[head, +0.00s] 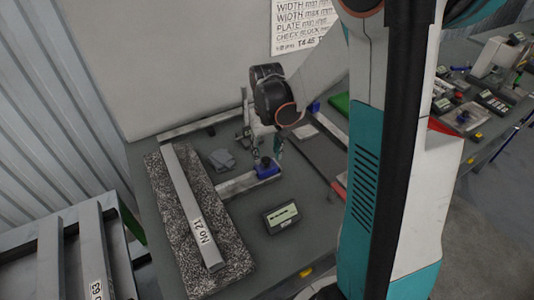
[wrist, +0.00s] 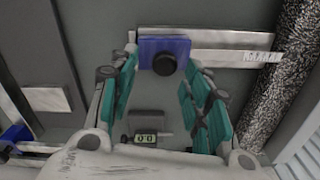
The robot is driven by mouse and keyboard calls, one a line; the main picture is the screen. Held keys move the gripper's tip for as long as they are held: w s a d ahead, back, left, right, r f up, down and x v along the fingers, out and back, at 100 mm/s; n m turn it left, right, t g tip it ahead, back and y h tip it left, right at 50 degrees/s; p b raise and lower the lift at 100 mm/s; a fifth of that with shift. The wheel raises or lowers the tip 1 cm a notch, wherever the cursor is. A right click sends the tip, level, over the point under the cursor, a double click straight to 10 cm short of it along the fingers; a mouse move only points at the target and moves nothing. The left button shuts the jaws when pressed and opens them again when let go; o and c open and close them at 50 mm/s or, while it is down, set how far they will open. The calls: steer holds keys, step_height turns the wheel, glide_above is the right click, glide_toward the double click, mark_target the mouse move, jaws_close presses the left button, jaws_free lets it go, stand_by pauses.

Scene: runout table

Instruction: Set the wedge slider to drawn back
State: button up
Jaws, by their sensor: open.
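A blue slider block (head: 267,170) with a black knob sits at the right end of a flat steel bar (head: 238,185). In the wrist view the blue block (wrist: 150,47) is top centre, its round black knob (wrist: 164,64) towards me, and the steel bar (wrist: 225,59) runs right from it. My gripper (head: 268,150) is open, pointing down at the knob. In the wrist view the open fingers (wrist: 160,78) stand either side of the knob, with a gap each side. I cannot tell whether the fingertips are level with it.
A speckled granite slab (head: 220,250) with a long steel bar marked No 21 (head: 190,205) lies left. A small display box (head: 281,217) stands in front of the slider. Another blue block (head: 314,106) is further back.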

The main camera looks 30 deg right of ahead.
mark_target(267, 158)
step_height(267, 158, up, 11)
steer(key=shift+f, duration=0.2)
stand_by(0.4)
